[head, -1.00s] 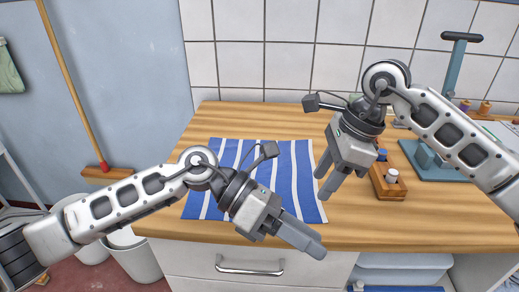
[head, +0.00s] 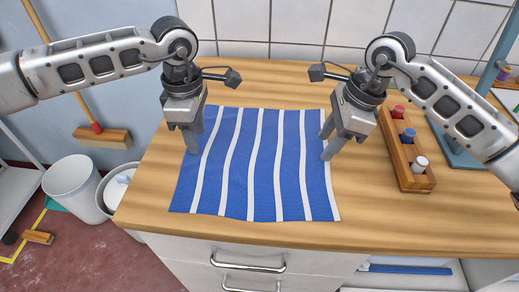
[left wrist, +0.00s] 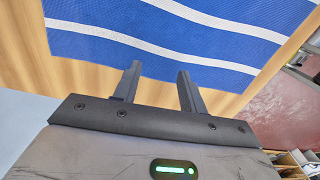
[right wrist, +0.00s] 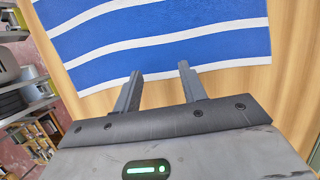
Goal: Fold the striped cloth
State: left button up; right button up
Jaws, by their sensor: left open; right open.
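The striped cloth (head: 246,170), blue with white stripes, lies spread flat on the wooden worktop, its stripes running from back to front. My left gripper (head: 198,148) points down at the cloth's left edge, open and empty. In the left wrist view its fingers (left wrist: 158,88) reach toward the edge, with the cloth (left wrist: 160,50) beyond them. My right gripper (head: 328,146) points down at the cloth's right edge, open and empty. In the right wrist view its fingers (right wrist: 158,88) are beside the edge of the cloth (right wrist: 160,35). Contact with the cloth cannot be told.
A wooden holder (head: 417,181) with several coloured spools stands right of the cloth, close to my right arm. A blue-green stand (head: 462,150) is further right. The worktop (head: 280,232) is bare in front of the cloth. White bins (head: 72,180) stand on the floor at left.

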pick_arm(q)
jog(key=shift+f, duration=0.8)
pick_arm(e)
jog(key=shift+f, duration=0.8)
pick_arm(q)
jog(key=shift+f, duration=0.2)
pick_arm(e)
jog(key=shift+f, duration=0.2)
pick_arm(q)
grip_shut()
pick_arm(e)
grip_shut()
pick_arm(q)
jog(key=shift+r, duration=0.1)
pick_arm(e)
jog(key=shift+r, duration=0.1)
